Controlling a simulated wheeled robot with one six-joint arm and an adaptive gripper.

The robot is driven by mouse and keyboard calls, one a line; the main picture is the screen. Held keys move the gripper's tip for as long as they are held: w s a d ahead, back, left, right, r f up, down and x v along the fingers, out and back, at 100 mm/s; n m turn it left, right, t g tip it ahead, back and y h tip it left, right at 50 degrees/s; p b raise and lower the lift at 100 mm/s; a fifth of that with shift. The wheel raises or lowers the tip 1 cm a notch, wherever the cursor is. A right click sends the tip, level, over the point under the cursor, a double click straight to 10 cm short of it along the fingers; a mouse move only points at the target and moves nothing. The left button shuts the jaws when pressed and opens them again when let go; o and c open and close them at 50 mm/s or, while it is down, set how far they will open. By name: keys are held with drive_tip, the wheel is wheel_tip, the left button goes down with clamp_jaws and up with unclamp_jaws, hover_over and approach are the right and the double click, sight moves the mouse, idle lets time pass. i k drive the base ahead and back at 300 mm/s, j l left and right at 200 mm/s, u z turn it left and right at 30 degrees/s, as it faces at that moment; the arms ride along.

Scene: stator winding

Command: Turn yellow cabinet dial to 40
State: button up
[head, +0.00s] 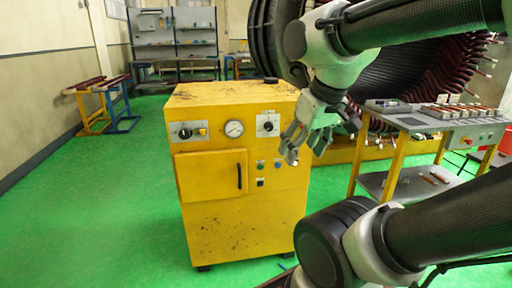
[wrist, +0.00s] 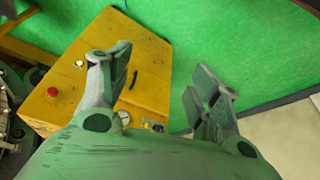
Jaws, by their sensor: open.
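The yellow cabinet (head: 240,215) stands on the floor in the middle of the head view, and part of it shows in the wrist view (wrist: 145,55). On its front, a black knob on a white dial plate (head: 268,125) sits at the upper right. Its scale and setting are too small to read. A round white gauge (head: 234,128) and another knob panel (head: 187,131) sit to its left. My gripper (head: 305,147) is open and empty, to the right of the dial plate in the picture. Its spread fingers (wrist: 155,75) also show in the wrist view, apart from the cabinet.
Small buttons (head: 261,165) and a black door handle (head: 239,176) are lower on the cabinet front. A grey-topped bench (head: 420,120) stands at the right, with the large stator (head: 400,80) behind. Green floor (head: 100,200) is clear at the left.

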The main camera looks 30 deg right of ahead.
sight(268, 126)
drive_tip(key=i+j+z, duration=0.1)
drive_tip(key=j+z, duration=0.25)
drive_tip(key=j, duration=0.3)
drive_tip(key=j+z, duration=0.3)
drive_tip(key=j, duration=0.35)
